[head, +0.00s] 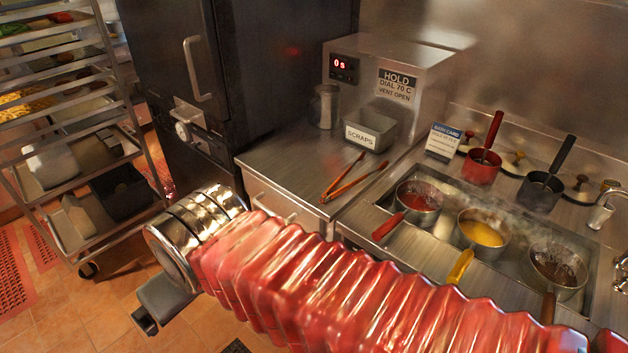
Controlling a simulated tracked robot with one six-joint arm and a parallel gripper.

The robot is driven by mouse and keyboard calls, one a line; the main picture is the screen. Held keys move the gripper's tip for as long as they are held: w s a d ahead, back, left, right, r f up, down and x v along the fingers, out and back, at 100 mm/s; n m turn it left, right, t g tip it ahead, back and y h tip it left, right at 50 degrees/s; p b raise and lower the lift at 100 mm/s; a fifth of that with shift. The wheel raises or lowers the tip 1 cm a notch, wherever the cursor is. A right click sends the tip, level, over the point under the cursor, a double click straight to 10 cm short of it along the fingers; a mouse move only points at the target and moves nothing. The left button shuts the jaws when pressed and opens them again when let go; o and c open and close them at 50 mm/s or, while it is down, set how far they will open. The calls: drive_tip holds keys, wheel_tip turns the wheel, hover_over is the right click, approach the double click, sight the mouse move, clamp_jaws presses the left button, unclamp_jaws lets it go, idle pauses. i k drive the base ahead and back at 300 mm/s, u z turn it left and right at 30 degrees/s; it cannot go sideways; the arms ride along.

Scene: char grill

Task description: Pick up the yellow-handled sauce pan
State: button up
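The yellow-handled sauce pan (461,266) sits in the steel well at the right, with yellow sauce in it and its handle pointing toward me over the front edge. Faint steam rises around it. My red-sleeved arm crosses the foreground just in front of the handle's end. My gripper (158,302) is at the arm's far left end, low over the floor and well away from the pan. Only a dark grey part of it shows below the metal wrist, so its fingers cannot be made out.
A red-handled pan (388,226) sits left of the yellow one, and a brown-handled pan (557,268) sits right. Red (481,168) and dark (540,190) pots stand behind. Tongs (350,182) and a scraps bin (371,128) are on the counter. A rack (135,152) stands left.

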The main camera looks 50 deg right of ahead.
sight(481, 234)
drive_tip(key=z, duration=3)
drive_tip(key=k, duration=0.15)
drive_tip(key=z, duration=0.15)
